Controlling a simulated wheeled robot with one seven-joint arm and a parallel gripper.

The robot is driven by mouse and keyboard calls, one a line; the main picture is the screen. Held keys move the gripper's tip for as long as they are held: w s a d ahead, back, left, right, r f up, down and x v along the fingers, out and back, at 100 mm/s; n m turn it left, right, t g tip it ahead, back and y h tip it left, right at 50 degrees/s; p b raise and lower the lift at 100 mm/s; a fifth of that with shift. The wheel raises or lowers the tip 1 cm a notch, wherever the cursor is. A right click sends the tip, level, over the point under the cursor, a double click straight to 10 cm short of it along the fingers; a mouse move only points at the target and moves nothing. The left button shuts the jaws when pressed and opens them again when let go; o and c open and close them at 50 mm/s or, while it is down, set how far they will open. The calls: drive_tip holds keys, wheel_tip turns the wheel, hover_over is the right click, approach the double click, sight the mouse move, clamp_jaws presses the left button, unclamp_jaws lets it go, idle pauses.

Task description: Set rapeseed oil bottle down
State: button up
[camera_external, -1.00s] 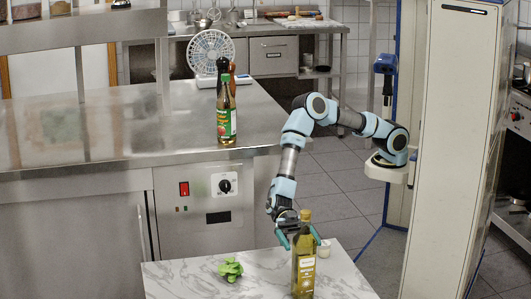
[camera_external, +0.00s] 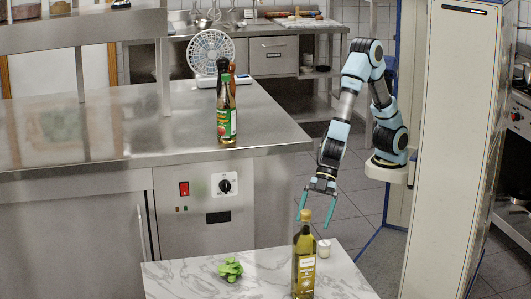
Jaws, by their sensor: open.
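The rapeseed oil bottle is most likely the yellow-green oil bottle (camera_external: 303,268) with a gold cap and pale label. It stands upright on the marble-topped table (camera_external: 190,277) at the bottom of the view. My gripper (camera_external: 316,208) is above and behind the bottle, fingers pointing down and spread apart. It is open and holds nothing. In the picture its fingertips come close to the bottle's cap, but no contact shows.
On the marble table, a green leafy bunch (camera_external: 229,269) lies left of the bottle and a small white container (camera_external: 324,248) stands behind it at right. The steel counter (camera_external: 120,130) holds a white fan (camera_external: 211,53).

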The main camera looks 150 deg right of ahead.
drive_tip(key=s+a+m+g, duration=0.1)
drive_tip(key=s+a+g, duration=0.1)
drive_tip(key=s, duration=0.9)
drive_tip(key=s+a+m+g, duration=0.1)
drive_tip(key=s+g, duration=0.3)
drive_tip(key=s, duration=0.8)
drive_tip(key=shift+s+a+r+m, duration=0.15)
drive_tip(key=shift+a+m, duration=0.25)
drive_tip(key=shift+m, duration=0.4)
wheel_tip(320, 180, up, 19)
drive_tip(key=p, duration=1.9)
